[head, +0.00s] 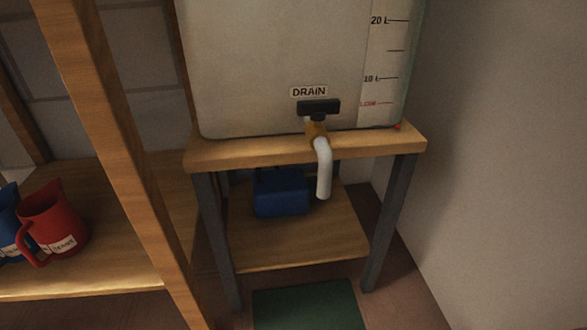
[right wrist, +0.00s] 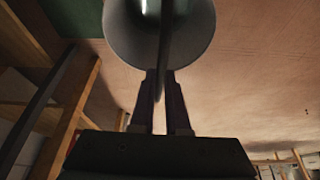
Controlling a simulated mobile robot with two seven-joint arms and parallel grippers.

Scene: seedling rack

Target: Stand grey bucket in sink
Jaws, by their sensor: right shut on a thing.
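The grey bucket (right wrist: 199,36) is at the top middle of the right wrist view, seen from its rim side and cut off by the frame edge. A thin dark bar, which looks like its handle (right wrist: 165,45), crosses in front of it. My right gripper (right wrist: 160,76) is shut on this handle, and the bucket hangs beyond the fingertips. Its inside is only partly visible. The sink is not in either view. Neither gripper nor the bucket shows in the head view.
A tank marked DRAIN (head: 260,60) stands on a wooden stand (head: 222,153), with a white spout (head: 323,170). A blue box (head: 282,193) is on its lower shelf. Red (head: 58,222) and blue jugs are on the left shelf. A green mat (head: 308,306) lies on the floor.

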